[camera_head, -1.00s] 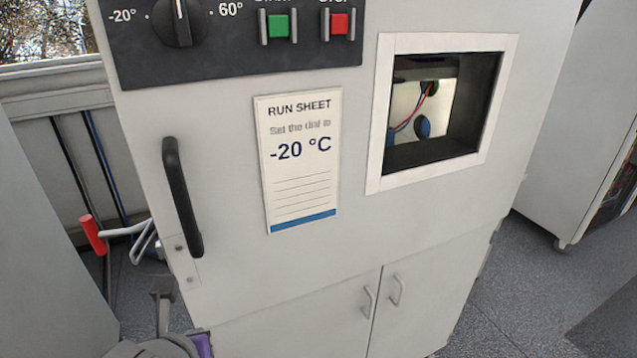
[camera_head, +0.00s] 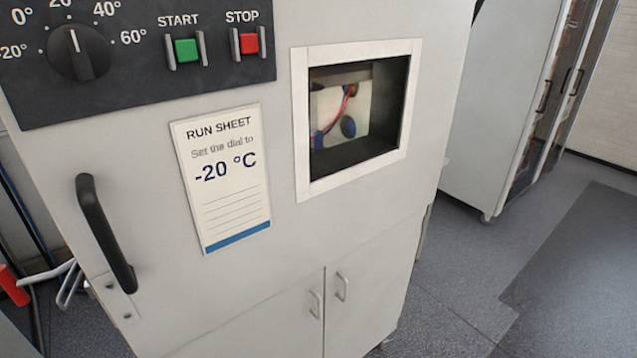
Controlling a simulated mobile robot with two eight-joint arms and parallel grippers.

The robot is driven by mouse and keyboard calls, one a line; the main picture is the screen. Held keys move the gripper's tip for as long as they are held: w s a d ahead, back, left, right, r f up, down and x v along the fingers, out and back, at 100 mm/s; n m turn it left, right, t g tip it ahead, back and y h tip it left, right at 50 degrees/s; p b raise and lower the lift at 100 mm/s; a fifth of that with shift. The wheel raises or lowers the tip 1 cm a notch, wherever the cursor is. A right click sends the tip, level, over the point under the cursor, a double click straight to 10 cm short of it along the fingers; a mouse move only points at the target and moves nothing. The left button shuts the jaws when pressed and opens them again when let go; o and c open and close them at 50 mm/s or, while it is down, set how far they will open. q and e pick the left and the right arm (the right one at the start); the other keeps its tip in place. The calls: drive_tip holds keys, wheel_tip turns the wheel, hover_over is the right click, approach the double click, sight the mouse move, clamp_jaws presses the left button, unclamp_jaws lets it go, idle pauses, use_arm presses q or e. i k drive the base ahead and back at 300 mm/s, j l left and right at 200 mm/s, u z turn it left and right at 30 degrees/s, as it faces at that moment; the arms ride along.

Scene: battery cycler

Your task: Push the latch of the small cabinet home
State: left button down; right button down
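The small cabinet (camera_head: 270,255) fills the middle of the head view, with its upper door shut as far as I can see. A black bar handle (camera_head: 104,232) is on the door's left side. A latch lever with a red grip (camera_head: 13,286) and a bent metal rod (camera_head: 70,284) shows at the lower left, beside the cabinet's left edge. The lever is cut by the picture's left edge, and I cannot tell how it meets the cabinet. Neither of my grippers is in view.
A control panel (camera_head: 140,97) has a dial (camera_head: 77,52), a green START button (camera_head: 187,50) and a red STOP button (camera_head: 249,43). A run sheet (camera_head: 222,180) reads -20 °C. A window (camera_head: 350,180) frames wired parts. Clear floor (camera_head: 460,270) lies right, before another cabinet (camera_head: 490,130).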

sight(13, 287)
drive_tip(key=u, duration=1.8)
drive_tip(key=i+j, duration=0.15)
drive_tip(key=i, duration=0.2)
drive_tip(key=u, duration=0.05)
